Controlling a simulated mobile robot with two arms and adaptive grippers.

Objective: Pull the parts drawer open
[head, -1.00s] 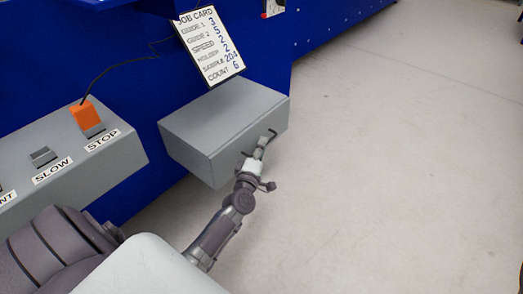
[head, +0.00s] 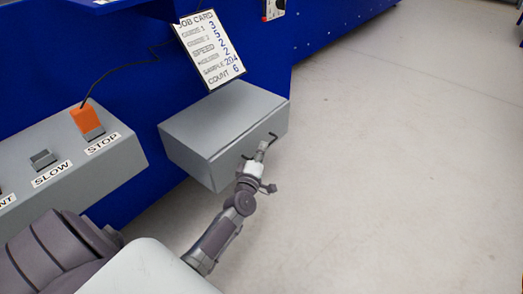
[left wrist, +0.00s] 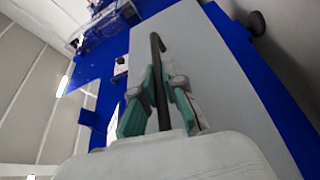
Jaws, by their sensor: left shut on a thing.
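The parts drawer is a grey box (head: 215,125) on the side of the blue machine in the head view. Its front carries a thin black bar handle (head: 273,137). My left gripper (head: 261,149) is at the middle of this handle. In the left wrist view, the green-grey fingers of my left gripper (left wrist: 160,92) stand on both sides of the black handle (left wrist: 156,48), shut on it. The grey drawer front (left wrist: 215,75) lies behind them. I cannot tell how far the drawer is open. My right gripper is not in view.
A job card (head: 209,50) hangs above the drawer on the blue machine. The pale floor (head: 400,160) to the right is clear.

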